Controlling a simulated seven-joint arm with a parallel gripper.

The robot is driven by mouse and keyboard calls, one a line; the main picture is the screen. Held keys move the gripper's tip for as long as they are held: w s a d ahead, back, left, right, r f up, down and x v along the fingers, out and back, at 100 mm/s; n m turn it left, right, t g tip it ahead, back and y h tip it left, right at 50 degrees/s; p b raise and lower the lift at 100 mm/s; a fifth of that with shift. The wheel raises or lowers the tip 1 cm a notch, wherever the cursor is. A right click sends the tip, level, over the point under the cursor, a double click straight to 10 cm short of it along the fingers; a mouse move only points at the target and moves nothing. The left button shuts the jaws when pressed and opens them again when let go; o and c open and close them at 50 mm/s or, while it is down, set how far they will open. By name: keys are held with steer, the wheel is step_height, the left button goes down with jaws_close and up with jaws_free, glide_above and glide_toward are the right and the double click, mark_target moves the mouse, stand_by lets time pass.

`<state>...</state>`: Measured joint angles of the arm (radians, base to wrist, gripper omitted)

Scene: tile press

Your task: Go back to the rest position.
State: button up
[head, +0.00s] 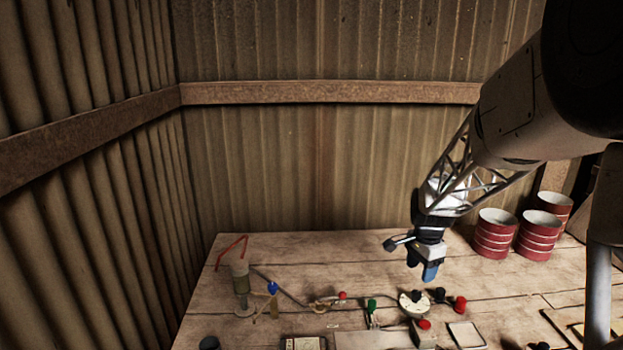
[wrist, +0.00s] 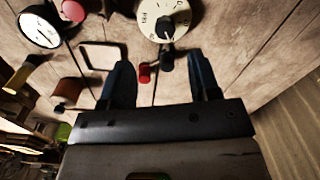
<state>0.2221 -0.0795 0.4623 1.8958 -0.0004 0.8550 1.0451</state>
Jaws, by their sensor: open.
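My gripper (head: 430,272) hangs over the right half of the wooden table, with its blue fingers pointing down. In the wrist view my gripper (wrist: 162,85) has its two dark blue fingers apart, with nothing held between them. A round cream dial with a black knob (head: 413,304) lies just below and left of the fingers in the head view. The dial also shows in the wrist view (wrist: 152,12), beyond the fingertips. The fingers look apart from the table and the dial.
Red, green and blue knobs, such as the green one (head: 371,305), crowd the front. The table's back middle (head: 330,255) is clear. Corrugated walls enclose it.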

steer(key=s+a+r+n+t, duration=0.1)
steer(key=s+a+r+n, duration=0.3)
steer(key=s+r, duration=0.3)
steer(key=s+a+r+n, duration=0.3)
steer(key=s+a+r, duration=0.15)
steer(key=s, duration=0.45)
steer(key=s+a+n, duration=0.2)
steer(key=s+n, duration=0.1)
steer(key=s, duration=0.6)
steer(key=s+a+r+n+t, duration=0.1)
steer(key=s+a+n, duration=0.2)
steer(key=s, duration=0.6)
steer(key=shift+a+r+n, duration=0.2)
steer(key=shift+a+n, duration=0.05)
steer(key=shift+n, duration=0.45)
stand_by(1.4)
